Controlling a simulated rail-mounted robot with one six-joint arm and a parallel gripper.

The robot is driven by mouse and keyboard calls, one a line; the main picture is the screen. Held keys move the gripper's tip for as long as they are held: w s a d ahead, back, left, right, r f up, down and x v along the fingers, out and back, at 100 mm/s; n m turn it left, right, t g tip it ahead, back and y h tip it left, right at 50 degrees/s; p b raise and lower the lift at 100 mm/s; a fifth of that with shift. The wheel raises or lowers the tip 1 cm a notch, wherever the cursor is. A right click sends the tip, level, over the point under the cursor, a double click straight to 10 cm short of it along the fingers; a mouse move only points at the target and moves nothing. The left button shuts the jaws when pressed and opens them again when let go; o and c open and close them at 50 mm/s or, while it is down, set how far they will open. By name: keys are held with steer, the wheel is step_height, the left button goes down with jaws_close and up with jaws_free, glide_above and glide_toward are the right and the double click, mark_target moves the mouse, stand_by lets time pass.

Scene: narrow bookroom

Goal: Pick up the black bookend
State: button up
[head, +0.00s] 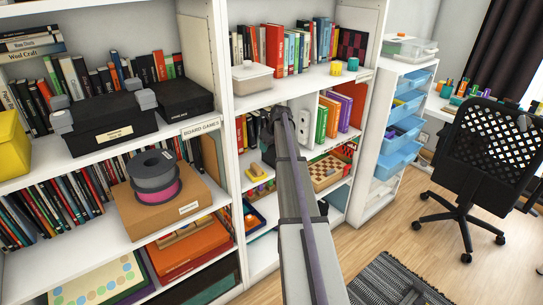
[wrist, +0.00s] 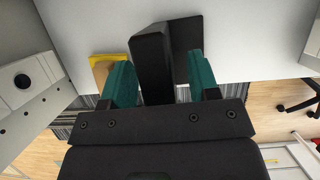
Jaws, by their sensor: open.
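The black bookend (wrist: 152,60) is in the wrist view, an L-shaped dark piece with a thick upright part and a flatter plate at its right. It is on a pale shelf surface. My gripper (wrist: 158,75) is open, with one teal finger on each side of the bookend. The near end of the bookend lies between the fingers. I cannot tell whether either finger touches it. In the head view my gripper (head: 275,122) is at the middle shelf of the central bookcase, its fingers mostly hidden by my arm. A dark shape (head: 268,156) below it may be the bookend.
A yellow object (wrist: 101,68) sits just left of the left finger. A white item with a dark round spot (wrist: 22,81) is close at the left. Green and purple books (head: 332,115) stand to the right on the shelf. A chair (head: 485,150) stands far right.

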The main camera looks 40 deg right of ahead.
jaws_close()
stand_by(0.4)
